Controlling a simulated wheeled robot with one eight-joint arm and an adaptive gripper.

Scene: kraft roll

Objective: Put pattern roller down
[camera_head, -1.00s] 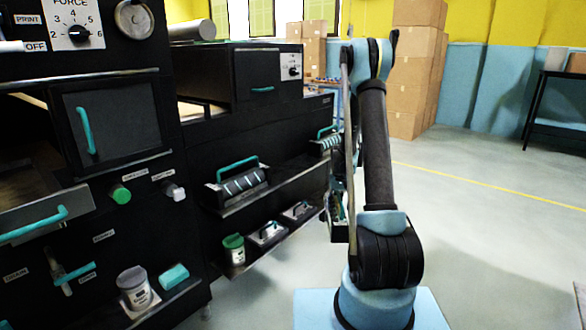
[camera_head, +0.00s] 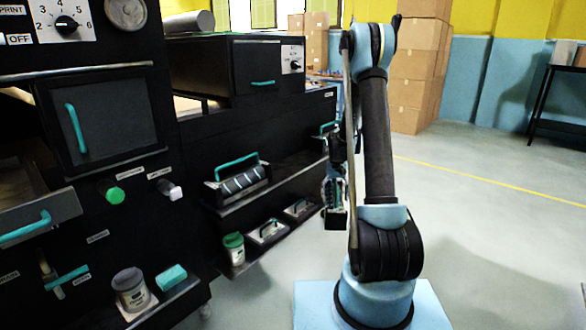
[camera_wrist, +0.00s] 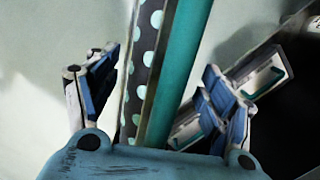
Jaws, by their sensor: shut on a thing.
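The pattern roller (camera_wrist: 145,60) is a dark cylinder with pale dots and a long teal handle bar, seen between my fingers in the wrist view. My gripper (camera_wrist: 160,95) is shut on it, with blue-padded fingers on either side. In the head view my gripper (camera_head: 334,190) hangs beside the right end of the black machine, partly behind my arm. The held roller (camera_head: 335,218) is there only partly visible. It is in the air, just right of the shelves.
A striped roller (camera_head: 240,182) with a teal handle sits on the upper shelf (camera_head: 285,172). Another teal-handled item (camera_head: 328,128) is farther along. A green-lidded jar (camera_head: 234,248) and two handled plates (camera_head: 267,231) are on the lower shelf. Open floor (camera_head: 500,230) lies right.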

